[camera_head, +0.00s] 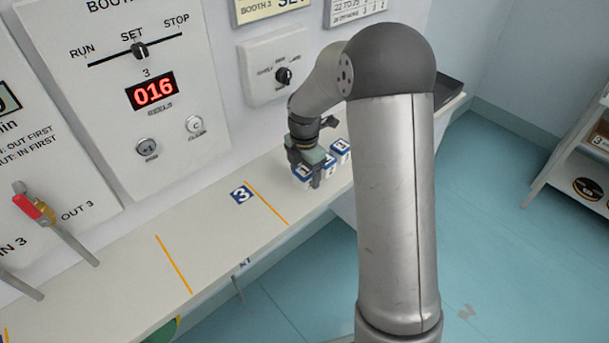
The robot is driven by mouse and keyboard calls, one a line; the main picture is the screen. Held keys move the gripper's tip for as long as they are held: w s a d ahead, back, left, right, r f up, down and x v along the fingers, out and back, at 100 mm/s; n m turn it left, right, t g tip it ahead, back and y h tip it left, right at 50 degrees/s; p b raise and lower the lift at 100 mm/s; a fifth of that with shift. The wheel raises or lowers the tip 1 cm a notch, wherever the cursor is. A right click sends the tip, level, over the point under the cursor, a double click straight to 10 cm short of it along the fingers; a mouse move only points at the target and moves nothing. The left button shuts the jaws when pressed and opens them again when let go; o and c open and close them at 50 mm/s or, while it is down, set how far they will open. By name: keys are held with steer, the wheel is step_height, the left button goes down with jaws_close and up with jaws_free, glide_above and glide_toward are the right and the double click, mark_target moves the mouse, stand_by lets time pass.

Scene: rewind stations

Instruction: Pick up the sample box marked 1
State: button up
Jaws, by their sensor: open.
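Small white and blue sample boxes stand in a short row on the shelf, partly covered by my gripper and arm. The nearest box (301,174) shows a label that looks like 1. A second box (330,164) sits just behind it to the right, its mark hard to read. A third box (341,147) is farther right, its mark too small to be sure of. My gripper (305,170) points down at the nearest box, with its open fingers around or just above it. I cannot tell whether they touch it.
A red-handled valve (35,207) and pipes are at far left. A wall panel with a dial (279,73) is behind my gripper. A dark tray (449,91) lies at the shelf's far end.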

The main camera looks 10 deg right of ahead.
steer(key=shift+f, duration=0.55)
steer(key=c, duration=1.1)
